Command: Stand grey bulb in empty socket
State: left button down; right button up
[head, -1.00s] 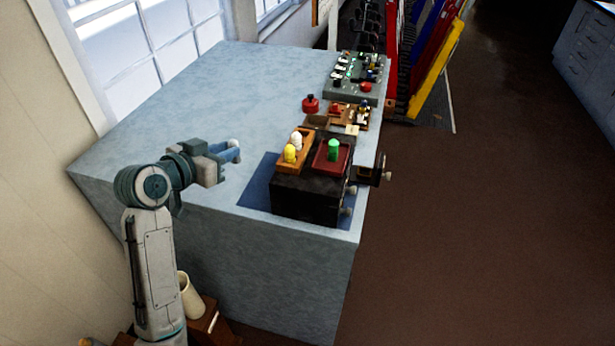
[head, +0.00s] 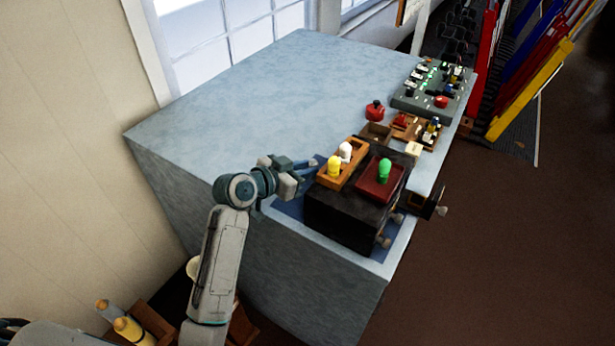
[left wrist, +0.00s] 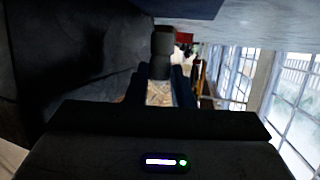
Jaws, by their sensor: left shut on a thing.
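My left gripper (head: 308,168) is shut on the grey bulb (left wrist: 162,55), which stands up between the fingertips in the left wrist view. In the head view the gripper is just left of an orange wooden holder (head: 324,183) on top of a black box (head: 340,220). The holder carries a yellow bulb (head: 334,168) and a white bulb (head: 346,150). Beside it a dark red holder (head: 368,193) carries a green bulb (head: 384,170). I cannot make out an empty socket. My right gripper is not in view.
The black box stands near the front corner of the pale blue table (head: 250,95). Behind it are a wooden tray (head: 376,134) with small parts, a red knobbed thing (head: 375,110) and a grey control panel (head: 430,92). The table's left half is clear.

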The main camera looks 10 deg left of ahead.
pick_arm(q)
notch_tip(320, 180, down, 3)
jog(key=shift+d+r+p, duration=0.1)
jog(key=shift+p, duration=0.25)
jog(key=shift+f, duration=0.5)
jog(key=c, duration=1.3)
grip_release()
jog(key=shift+o, duration=0.2)
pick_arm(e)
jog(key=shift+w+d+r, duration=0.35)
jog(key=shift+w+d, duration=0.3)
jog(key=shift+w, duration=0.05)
